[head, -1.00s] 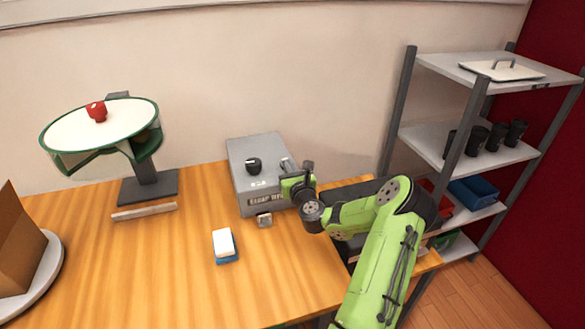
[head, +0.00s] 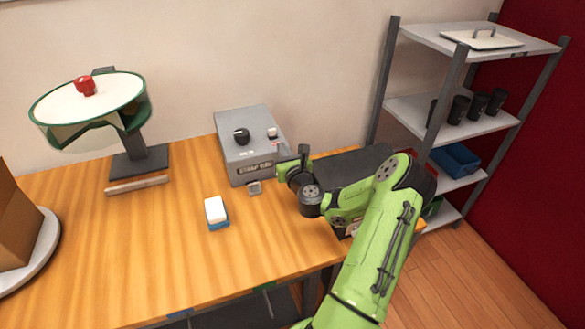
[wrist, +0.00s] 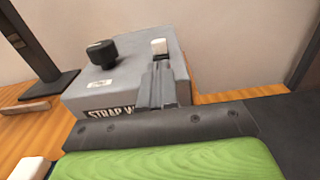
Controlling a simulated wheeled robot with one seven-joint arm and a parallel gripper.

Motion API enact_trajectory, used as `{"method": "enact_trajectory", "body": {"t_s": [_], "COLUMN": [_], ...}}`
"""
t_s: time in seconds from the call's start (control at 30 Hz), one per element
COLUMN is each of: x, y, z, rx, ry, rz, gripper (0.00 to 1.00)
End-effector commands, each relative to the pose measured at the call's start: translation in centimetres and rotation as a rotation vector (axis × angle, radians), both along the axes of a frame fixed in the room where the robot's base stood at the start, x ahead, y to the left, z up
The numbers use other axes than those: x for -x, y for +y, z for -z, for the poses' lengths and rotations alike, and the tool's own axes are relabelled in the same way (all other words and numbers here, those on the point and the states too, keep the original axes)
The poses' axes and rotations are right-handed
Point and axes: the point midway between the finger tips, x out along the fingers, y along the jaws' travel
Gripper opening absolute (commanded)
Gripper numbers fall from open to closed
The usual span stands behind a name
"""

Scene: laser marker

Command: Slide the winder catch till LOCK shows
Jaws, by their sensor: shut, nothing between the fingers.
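The strap winder is a grey box (head: 240,162) with a partly hidden STRAP label on its front; it also shows in the wrist view (wrist: 120,98). A black round knob (head: 241,136) stands on its top left, also in the wrist view (wrist: 101,52). A small whitish catch (head: 272,132) is on the top right, also in the wrist view (wrist: 158,46). My gripper (head: 284,153) is shut and empty at the box's right front edge. In the wrist view its fingers (wrist: 160,82) point toward the catch, apparently short of it. I cannot read LOCK anywhere.
A round green-rimmed stand (head: 90,102) is at the left. A dark box-like thing (head: 345,165) is right of the gripper. Shelves (head: 450,120) stand right.

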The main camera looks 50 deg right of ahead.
Motion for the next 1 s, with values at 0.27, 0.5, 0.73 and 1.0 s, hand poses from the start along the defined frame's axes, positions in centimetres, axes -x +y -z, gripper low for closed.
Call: {"method": "enact_trajectory", "body": {"t_s": [0.27,0.5,0.73,1.0], "x": [4.6,6.0,6.0,5.9], "y": [2.3,3.2,3.2,3.2], "z": [0.4,0.0,-0.1,-0.1], "rx": [-0.004,0.0,0.0,0.001], "ry": [-0.001,-0.001,-0.001,0.0], "rz": [0.002,0.001,0.001,0.0], "gripper": [0.0,0.0,0.0,0.0]}}
